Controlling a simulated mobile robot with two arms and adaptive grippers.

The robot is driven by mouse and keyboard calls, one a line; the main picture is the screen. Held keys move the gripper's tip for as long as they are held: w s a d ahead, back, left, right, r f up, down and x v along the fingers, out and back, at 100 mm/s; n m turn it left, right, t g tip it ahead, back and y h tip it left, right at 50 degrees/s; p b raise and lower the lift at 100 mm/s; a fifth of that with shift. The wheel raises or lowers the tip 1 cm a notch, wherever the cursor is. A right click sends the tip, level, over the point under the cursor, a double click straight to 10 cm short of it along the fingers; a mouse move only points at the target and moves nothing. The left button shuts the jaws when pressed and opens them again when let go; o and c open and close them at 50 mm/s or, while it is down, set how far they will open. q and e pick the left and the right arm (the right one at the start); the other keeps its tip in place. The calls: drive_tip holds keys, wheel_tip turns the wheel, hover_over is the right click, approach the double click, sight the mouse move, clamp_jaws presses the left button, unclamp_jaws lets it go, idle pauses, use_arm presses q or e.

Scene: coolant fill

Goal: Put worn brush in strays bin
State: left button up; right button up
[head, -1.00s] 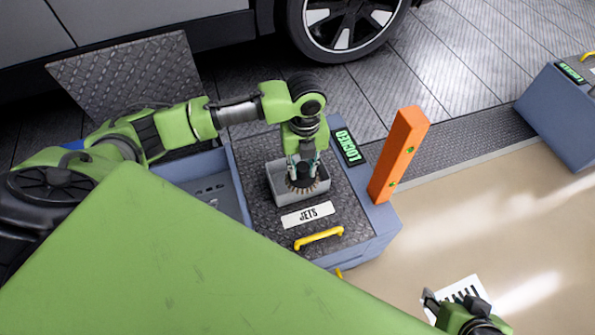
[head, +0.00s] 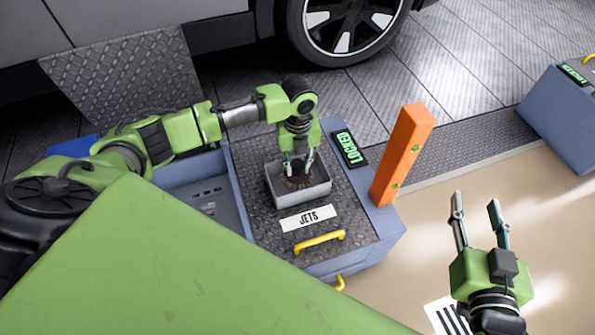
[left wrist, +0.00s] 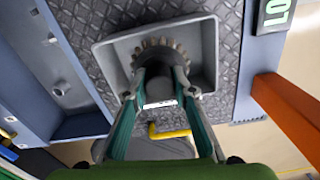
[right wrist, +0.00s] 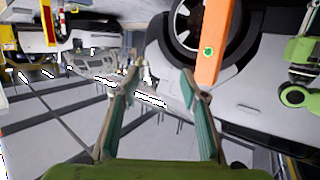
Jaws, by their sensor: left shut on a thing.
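The worn brush (head: 300,182) is a round, grey-brown bristled head, and my left gripper (head: 299,170) is shut on it. They are down at a small grey open bin (head: 300,195) that stands on the JETS lid. In the left wrist view the brush (left wrist: 161,52) is between the fingertips of the left gripper (left wrist: 160,90), within the bin walls (left wrist: 205,50). I cannot tell whether the brush touches the bin floor. My right gripper (head: 476,208) is open and empty above the pale floor; it also shows in the right wrist view (right wrist: 163,80).
An open compartment (head: 208,197) lies left. A car wheel (head: 350,25) is behind. Another blue box (head: 560,115) is far right.

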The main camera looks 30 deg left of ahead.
use_arm(q)
wheel_tip(320, 180, down, 2)
drive_tip(key=shift+f, duration=0.25)
use_arm(e)
drive_tip(key=r, duration=0.1)
drive_tip(key=r+t, duration=0.1)
drive_tip(key=r, duration=0.1)
drive_tip(key=w+r+t, duration=0.1)
drive_tip(key=shift+a+r+y, duration=0.15)
drive_tip(key=shift+a+y, duration=0.15)
drive_tip(key=shift+a, duration=0.1)
use_arm(q)
drive_tip(key=shift+f, duration=0.1)
drive_tip(key=o, duration=0.9)
drive_tip(key=shift+c, duration=0.2)
